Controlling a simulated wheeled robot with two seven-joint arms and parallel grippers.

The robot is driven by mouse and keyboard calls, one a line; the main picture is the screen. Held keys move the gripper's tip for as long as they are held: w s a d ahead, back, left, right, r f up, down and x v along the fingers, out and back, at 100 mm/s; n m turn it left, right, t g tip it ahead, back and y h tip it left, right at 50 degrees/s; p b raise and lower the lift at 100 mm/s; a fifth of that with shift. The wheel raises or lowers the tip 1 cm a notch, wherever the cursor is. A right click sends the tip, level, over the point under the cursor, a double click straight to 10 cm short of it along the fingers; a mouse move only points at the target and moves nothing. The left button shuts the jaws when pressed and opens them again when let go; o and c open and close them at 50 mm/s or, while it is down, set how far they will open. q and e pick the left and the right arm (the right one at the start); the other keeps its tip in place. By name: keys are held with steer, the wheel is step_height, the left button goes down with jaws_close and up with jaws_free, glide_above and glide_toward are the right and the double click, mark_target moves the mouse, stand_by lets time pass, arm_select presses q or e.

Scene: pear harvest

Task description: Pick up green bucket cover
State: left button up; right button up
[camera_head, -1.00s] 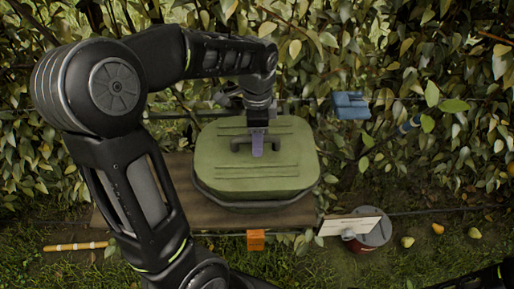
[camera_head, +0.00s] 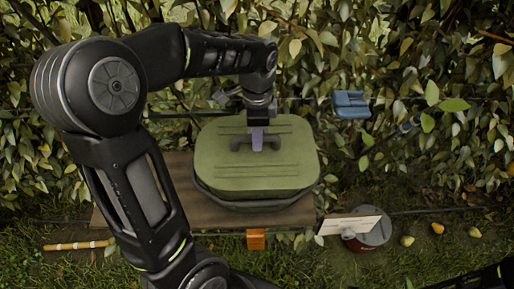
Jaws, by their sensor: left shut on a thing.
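The green bucket cover (camera_head: 255,170) lies on top of a dark bucket (camera_head: 255,203), whose rim shows below the cover's front edge. The bucket stands on a brown board (camera_head: 180,205). My left gripper (camera_head: 257,143) points down at the middle of the cover and is shut on its dark handle. The cover looks level and close over the bucket; any gap at the back is hidden. Only a dark piece of my right arm shows at the bottom right corner, and my right gripper is out of view.
Leafy hedge fills the back, with a blue object (camera_head: 351,104) hanging in it. An orange object (camera_head: 255,239) is at the board's front edge. A grey and red can (camera_head: 372,236) with a pale board (camera_head: 348,226) stands right. Several pears (camera_head: 407,241) lie in the grass. A stick (camera_head: 78,246) lies left.

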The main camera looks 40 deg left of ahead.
arm_select(q)
steer(key=shift+r, duration=0.1)
jaws_close()
step_height(320, 180, up, 10)
steer(key=shift+f+b, duration=0.1)
steer(key=shift+b, duration=0.25)
stand_by(0.8)
